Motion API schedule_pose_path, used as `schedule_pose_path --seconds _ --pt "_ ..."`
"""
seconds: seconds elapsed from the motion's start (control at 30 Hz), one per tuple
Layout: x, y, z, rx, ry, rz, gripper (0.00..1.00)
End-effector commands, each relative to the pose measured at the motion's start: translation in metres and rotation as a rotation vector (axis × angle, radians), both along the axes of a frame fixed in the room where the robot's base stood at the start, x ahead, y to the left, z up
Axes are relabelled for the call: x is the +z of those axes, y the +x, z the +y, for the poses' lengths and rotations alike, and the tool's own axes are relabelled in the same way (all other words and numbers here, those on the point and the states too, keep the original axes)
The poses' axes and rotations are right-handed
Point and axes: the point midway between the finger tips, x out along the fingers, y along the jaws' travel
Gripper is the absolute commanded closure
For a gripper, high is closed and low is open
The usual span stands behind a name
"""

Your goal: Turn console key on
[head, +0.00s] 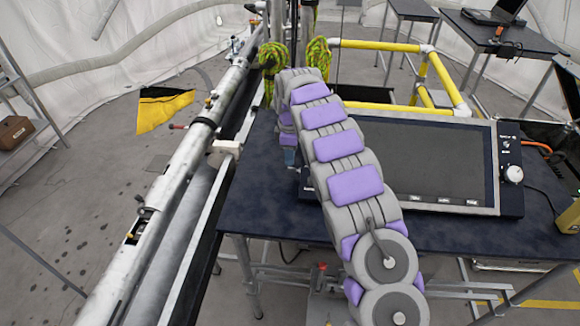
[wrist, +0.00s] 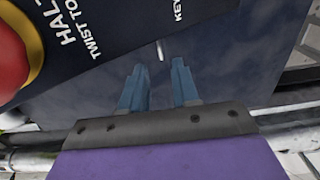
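The console (head: 420,160) is a wide dark screen in a black frame on a dark table; my arm crosses in front of its left side. In the wrist view, a dark console panel (wrist: 125,28) shows white lettering, including "HALT", and a "KEY" label near the top. A small, thin silvery piece (wrist: 160,50), apparently the key, sticks out past the panel edge, just ahead of the gap between my fingers. My gripper (wrist: 157,70) has blue fingers, visibly apart with nothing between them. In the head view my gripper (head: 290,157) is small and partly hidden beside the console's left edge.
A red button (wrist: 12,62) with a yellow ring is at the wrist view's left edge. A white knob (head: 513,174) is on the console's right. A long metal pole (head: 185,165) runs left of the table (head: 270,210). Yellow rails (head: 435,75) stand behind.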

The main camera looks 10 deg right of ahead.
Motion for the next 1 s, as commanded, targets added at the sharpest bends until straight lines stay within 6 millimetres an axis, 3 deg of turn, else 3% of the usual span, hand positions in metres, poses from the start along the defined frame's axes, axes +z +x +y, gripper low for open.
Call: schedule_pose_path --seconds 0.1,0.3,0.67,1.0 --pt "-0.022 -0.001 -0.001 -0.001 0.000 0.003 0.70" --pt "-0.041 0.000 0.000 0.000 -0.001 -0.002 0.70" --pt "-0.045 0.000 0.000 0.000 -0.001 -0.002 0.70" --pt "-0.045 0.000 0.000 0.000 0.000 -0.001 1.00"
